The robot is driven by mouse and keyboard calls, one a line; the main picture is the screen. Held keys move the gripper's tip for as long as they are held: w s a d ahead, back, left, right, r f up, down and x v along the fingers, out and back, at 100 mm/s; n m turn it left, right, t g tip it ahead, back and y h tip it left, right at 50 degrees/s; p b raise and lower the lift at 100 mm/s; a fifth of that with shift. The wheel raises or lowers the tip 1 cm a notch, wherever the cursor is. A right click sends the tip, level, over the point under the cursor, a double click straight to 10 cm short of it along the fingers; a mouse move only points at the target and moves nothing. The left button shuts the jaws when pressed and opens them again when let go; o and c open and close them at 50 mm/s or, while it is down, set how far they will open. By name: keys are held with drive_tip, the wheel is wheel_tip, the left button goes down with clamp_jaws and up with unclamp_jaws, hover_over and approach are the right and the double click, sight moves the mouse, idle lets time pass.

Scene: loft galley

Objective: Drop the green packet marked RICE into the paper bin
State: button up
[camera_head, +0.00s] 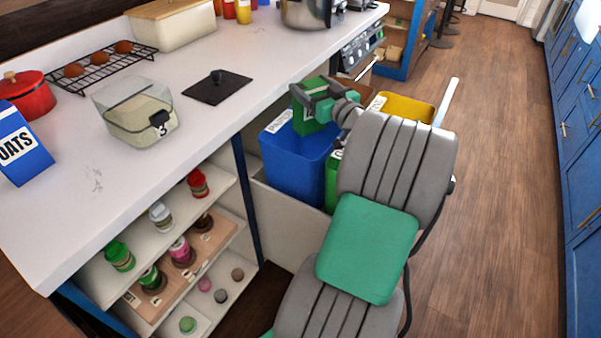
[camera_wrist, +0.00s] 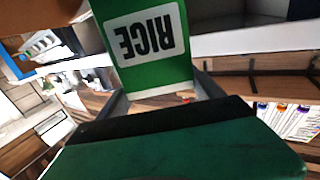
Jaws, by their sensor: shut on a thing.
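The green packet (camera_head: 309,118) is held in my gripper (camera_head: 325,92) above the bins in the head view. In the wrist view the packet (camera_wrist: 148,45) shows a white label reading RICE, upside down, between the two fingers. The blue bin (camera_head: 290,170) stands below the packet, and its rim label looks like PAPER, partly legible. The packet overlaps the bin's far rim in the head view; I cannot tell its exact height above it. The bin's inside is mostly hidden.
A yellow bin (camera_head: 408,108) and a green bin (camera_head: 332,185), mostly hidden by my arm, stand beside the blue one. The white counter (camera_head: 75,135) is to the left, with a clear container (camera_head: 138,115) and a blue OATS box (camera_head: 22,145). Wooden floor (camera_head: 490,180) is free at right.

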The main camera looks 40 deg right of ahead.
drive_tip(key=shift+f, duration=0.55)
drive_tip(key=o, duration=2.1)
drive_tip(key=shift+d, duration=0.1)
drive_tip(key=shift+c, duration=0.2)
drive_tip(key=shift+s, duration=0.1)
drive_tip(key=s+a, duration=0.1)
drive_tip(key=s, duration=0.6)
drive_tip(key=shift+s, duration=0.35)
